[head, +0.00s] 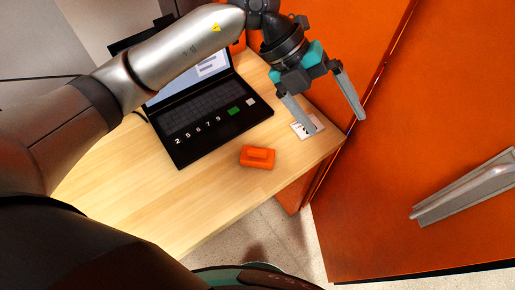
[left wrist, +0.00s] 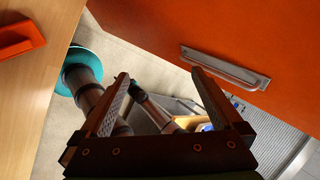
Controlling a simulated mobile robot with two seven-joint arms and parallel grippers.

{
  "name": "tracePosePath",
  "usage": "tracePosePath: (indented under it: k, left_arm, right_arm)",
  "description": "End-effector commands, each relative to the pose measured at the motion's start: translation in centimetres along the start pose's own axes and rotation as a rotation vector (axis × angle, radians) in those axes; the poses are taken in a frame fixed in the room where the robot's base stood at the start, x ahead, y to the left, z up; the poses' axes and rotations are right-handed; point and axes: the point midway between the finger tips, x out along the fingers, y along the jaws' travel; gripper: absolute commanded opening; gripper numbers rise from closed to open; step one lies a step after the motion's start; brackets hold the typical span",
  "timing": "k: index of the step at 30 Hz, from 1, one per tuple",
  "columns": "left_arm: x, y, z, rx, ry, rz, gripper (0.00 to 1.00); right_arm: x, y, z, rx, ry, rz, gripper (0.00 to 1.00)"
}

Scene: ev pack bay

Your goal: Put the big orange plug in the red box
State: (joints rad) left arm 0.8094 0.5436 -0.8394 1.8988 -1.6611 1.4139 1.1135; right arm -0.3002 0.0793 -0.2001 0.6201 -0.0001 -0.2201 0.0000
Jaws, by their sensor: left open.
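The big orange plug (head: 257,157) lies on the wooden table near its front edge, just in front of the black laptop. Part of it also shows at the left edge of the left wrist view (left wrist: 18,38). My left gripper (head: 336,124) is open and empty, with its fingers spread above the table's right corner, to the right of the plug. In the left wrist view its two fingers (left wrist: 160,75) are apart with nothing between them. I cannot make out a red box in either view. My right gripper does not show.
The black laptop-like device (head: 210,110) sits behind the plug. A small white card (head: 299,131) lies at the table's right end. A large orange door or panel (head: 420,140) with a metal handle (head: 465,187) stands close on the right. The table front (head: 150,205) is clear.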

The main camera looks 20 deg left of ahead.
Motion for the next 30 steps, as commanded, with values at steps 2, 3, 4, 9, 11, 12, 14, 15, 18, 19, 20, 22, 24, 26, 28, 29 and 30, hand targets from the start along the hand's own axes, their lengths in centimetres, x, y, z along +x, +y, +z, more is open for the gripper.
tracePosePath:
  k: [2, 3, 4, 9, 11, 12, 14, 15, 18, 19, 20, 22, 24, 26, 28, 29, 30]
  left_arm:
    - [-0.5, 3.5, 1.1, 0.012, -0.045, 0.168, 1.0]
    - [-1.0, 5.2, 1.7, 0.012, -0.067, 0.252, 1.0]
    - [-1.4, 6.4, 2.0, 0.01, -0.084, 0.312, 1.0]
    - [-4.2, 11.4, 3.3, -0.027, -0.151, 0.578, 1.0]
    - [-5.0, 12.5, 3.5, -0.042, -0.164, 0.636, 1.0]
    - [-5.3, 12.9, 3.6, -0.05, -0.171, 0.664, 1.0]
    - [-5.7, 13.5, 3.6, -0.058, -0.178, 0.692, 1.0]
    - [-5.7, 13.8, 3.6, -0.062, -0.179, 0.703, 1.0]
    - [-4.9, 14.7, 3.8, -0.066, -0.178, 0.71, 1.0]
    - [-4.5, 15.0, 3.8, -0.066, -0.177, 0.711, 1.0]
    - [-4.1, 15.4, 3.9, -0.067, -0.177, 0.711, 1.0]
    - [-2.9, 16.4, 4.1, -0.067, -0.176, 0.71, 1.0]
    - [-1.7, 17.4, 4.3, -0.066, -0.177, 0.709, 1.0]
    - [-0.7, 18.2, 4.5, -0.066, -0.176, 0.709, 1.0]
    - [0.1, 19.0, 4.7, -0.066, -0.177, 0.708, 1.0]
    - [0.5, 19.2, 4.8, -0.065, -0.178, 0.708, 1.0]
    - [0.8, 19.5, 4.9, -0.064, -0.178, 0.708, 1.0]
  right_arm:
    - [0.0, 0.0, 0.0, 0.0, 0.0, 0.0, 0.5]
    - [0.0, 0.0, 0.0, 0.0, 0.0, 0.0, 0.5]
    - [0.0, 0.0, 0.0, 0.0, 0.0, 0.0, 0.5]
    - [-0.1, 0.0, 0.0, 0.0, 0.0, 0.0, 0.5]
    - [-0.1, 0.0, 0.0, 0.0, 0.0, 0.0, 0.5]
    - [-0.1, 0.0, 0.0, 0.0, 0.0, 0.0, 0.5]
    - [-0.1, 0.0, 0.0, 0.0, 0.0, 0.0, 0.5]
    - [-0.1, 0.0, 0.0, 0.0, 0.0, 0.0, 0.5]
    - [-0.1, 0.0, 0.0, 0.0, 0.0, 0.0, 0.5]
    - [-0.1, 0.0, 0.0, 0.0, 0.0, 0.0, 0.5]
    - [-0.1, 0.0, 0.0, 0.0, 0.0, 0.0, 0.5]
    - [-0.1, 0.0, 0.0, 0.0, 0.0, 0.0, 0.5]
    - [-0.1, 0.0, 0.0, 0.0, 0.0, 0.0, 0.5]
    - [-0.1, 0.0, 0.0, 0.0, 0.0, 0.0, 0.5]
    - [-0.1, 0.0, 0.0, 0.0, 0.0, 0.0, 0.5]
    - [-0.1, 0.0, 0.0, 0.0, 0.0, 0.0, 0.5]
    - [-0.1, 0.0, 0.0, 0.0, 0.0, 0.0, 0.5]
